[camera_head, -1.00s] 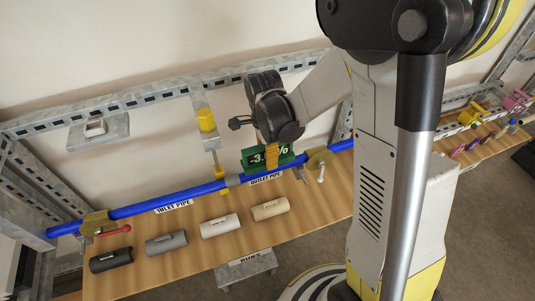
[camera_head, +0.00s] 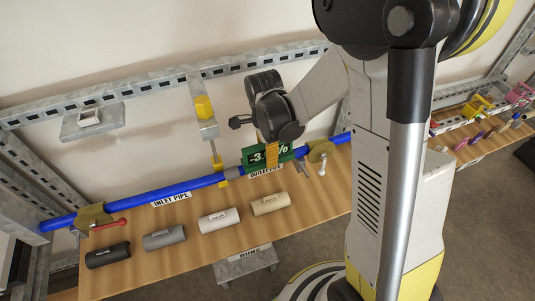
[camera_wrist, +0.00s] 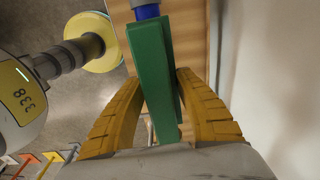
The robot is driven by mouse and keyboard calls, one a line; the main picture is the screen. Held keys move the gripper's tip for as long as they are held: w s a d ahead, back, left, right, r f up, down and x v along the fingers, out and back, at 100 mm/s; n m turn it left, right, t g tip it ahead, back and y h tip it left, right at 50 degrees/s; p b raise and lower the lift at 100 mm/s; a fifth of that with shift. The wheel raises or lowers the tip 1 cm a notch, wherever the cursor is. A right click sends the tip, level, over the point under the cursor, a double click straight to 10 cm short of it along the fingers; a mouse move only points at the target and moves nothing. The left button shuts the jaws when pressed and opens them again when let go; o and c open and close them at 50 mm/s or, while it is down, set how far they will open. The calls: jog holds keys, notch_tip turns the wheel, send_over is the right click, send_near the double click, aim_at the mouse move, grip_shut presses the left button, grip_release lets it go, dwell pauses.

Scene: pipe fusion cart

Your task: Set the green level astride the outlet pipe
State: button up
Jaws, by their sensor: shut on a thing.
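The green level (camera_head: 284,153) has a display reading partly hidden by my fingers, beginning with "-3." and ending in "%". My gripper (camera_head: 271,154) is shut on it from above, with yellow pads. In the wrist view, the level (camera_wrist: 153,62) lies between the two yellow fingers (camera_wrist: 160,105). Whether the level touches the pipe cannot be told.
Several cylinders, such as the cream one (camera_head: 270,204), lie on the wooden bench (camera_head: 200,248). The wall is close behind.

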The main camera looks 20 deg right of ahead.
jog(key=o, duration=1.3)
jog(key=shift+o, duration=0.2)
jog(key=r, duration=1.2)
jog(key=shift+s+a, duration=0.15)
jog(key=shift+a, duration=0.1)
jog(key=s+f+n+t+b, duration=0.7)
jog(key=s+f+n+b, duration=0.2)
jog(key=s+n+b, duration=0.3)
jog(key=shift+s+d+n+y+b, duration=0.25)
jog(key=shift+n+b, duration=1.55)
jog(key=shift+n, duration=1.1)
